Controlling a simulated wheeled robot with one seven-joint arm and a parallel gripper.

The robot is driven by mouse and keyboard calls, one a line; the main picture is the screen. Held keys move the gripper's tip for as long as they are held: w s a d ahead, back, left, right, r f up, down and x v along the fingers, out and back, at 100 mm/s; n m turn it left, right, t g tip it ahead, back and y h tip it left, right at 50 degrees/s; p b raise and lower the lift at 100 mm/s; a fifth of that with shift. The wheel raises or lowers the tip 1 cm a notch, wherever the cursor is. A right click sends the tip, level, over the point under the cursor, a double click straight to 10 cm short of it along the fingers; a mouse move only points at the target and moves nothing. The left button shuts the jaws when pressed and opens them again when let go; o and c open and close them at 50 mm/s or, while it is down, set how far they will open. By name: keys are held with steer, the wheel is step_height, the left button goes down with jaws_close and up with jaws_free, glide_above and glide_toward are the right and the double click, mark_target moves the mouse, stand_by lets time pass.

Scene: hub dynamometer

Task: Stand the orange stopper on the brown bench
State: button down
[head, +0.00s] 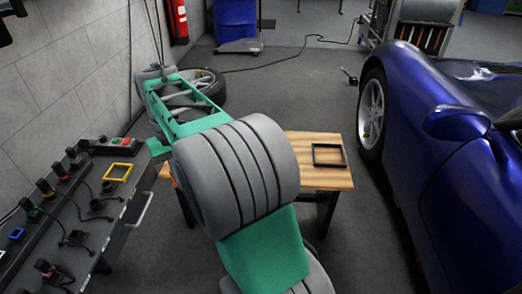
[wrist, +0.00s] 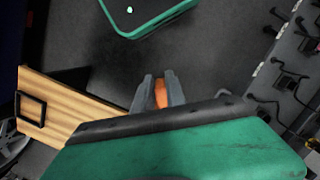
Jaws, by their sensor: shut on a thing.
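The orange stopper (wrist: 160,94) shows in the wrist view between the two grey fingers of my gripper (wrist: 161,90). The gripper is shut on it, and the fingers hide most of its sides. The brown bench (wrist: 68,108) has a striped wooden top and lies to the left of the gripper in the wrist view. In the head view the brown bench (head: 302,178) stands in the middle, partly covered by my arm. My gripper and the stopper are hidden behind my arm in the head view. The stopper appears apart from the bench, over dark floor in the wrist view.
A black square frame (head: 330,165) lies on the bench's right part. A dark console (head: 120,190) with plugs, cables and a yellow frame (head: 118,172) stands at the left. A blue car (head: 425,130) is at the right. Grey floor lies between bench and car.

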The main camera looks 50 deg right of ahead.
steer(key=s+d+f+m+g+y+p, duration=0.35)
steer(key=s+d+f+m, duration=0.35)
steer(key=d+f, duration=0.55)
steer(key=w+a+f+m+t+y+p, duration=0.25)
steer(key=f+m+t+y, duration=0.45)
steer(key=f, duration=0.4)
steer(key=w+d+r+m+t+h, duration=0.3)
steer(key=w+r+m+t+h, duration=0.4)
steer(key=w+m+t, duration=0.7)
steer(key=s+d+r+m+h, duration=0.4)
steer(key=d+r+m+h, duration=0.7)
steer(key=h, duration=0.2)
steer(key=shift+t, duration=0.25)
steer(key=w+d+f+b, duration=0.2)
steer(key=w+f, duration=0.2)
steer(key=w+d+f+b, duration=0.2)
steer(key=w+f+b, duration=0.1)
steer(key=f, duration=0.1)
steer(key=w+d+f+b, duration=0.3)
steer(key=w+f, duration=0.1)
steer(key=shift+w+f, duration=0.3)
steer(key=shift+w, duration=0.05)
steer(key=shift+r, duration=0.15)
